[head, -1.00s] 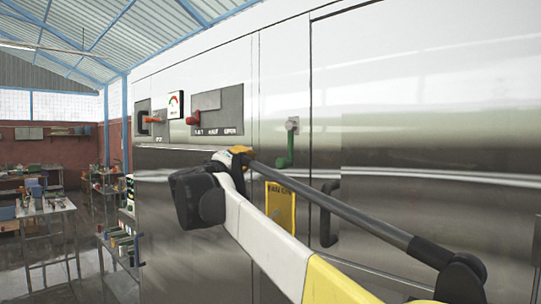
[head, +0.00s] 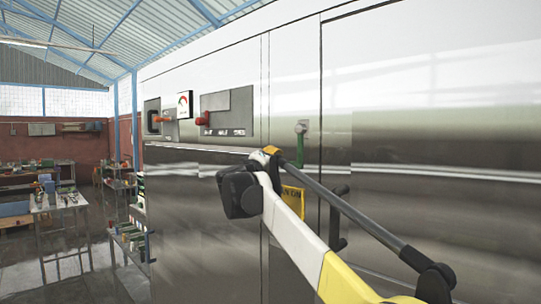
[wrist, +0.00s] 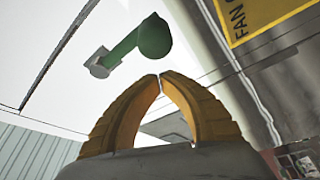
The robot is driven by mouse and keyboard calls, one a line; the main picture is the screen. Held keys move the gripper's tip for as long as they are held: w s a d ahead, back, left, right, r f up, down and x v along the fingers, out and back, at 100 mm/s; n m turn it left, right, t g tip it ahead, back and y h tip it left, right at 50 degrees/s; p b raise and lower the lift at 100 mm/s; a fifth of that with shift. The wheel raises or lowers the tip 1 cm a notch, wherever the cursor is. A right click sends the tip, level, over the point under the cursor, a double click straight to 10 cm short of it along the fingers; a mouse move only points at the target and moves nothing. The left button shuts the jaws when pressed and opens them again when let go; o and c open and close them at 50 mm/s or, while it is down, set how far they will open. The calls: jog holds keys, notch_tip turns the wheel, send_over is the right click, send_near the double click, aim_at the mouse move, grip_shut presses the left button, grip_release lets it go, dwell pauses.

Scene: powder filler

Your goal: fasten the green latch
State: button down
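The green latch (head: 301,145) is on the shiny machine front, hanging about straight down from its small grey mount in the head view. In the wrist view the green latch (wrist: 140,42) shows above my fingers, with its round knob end toward the right and its grey mount (wrist: 99,63) at the left. My gripper (head: 270,151) is left of and slightly below the latch in the head view. In the wrist view the yellow fingers of my gripper (wrist: 160,77) meet at the tips with nothing between them. The gripper appears apart from the latch.
A yellow sign (head: 293,198) hangs below the latch, partly behind my arm. A black door handle (head: 338,215) sticks out at its lower right. A red handle (head: 203,118), an orange handle (head: 164,119) and a gauge (head: 185,104) are to the left. Shelves and tables stand far left.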

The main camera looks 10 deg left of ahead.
jog(key=shift+s+d+f, duration=0.45)
jog(key=shift+s+d, duration=0.1)
jog(key=shift+d, duration=0.2)
jog(key=shift+s+d, duration=0.1)
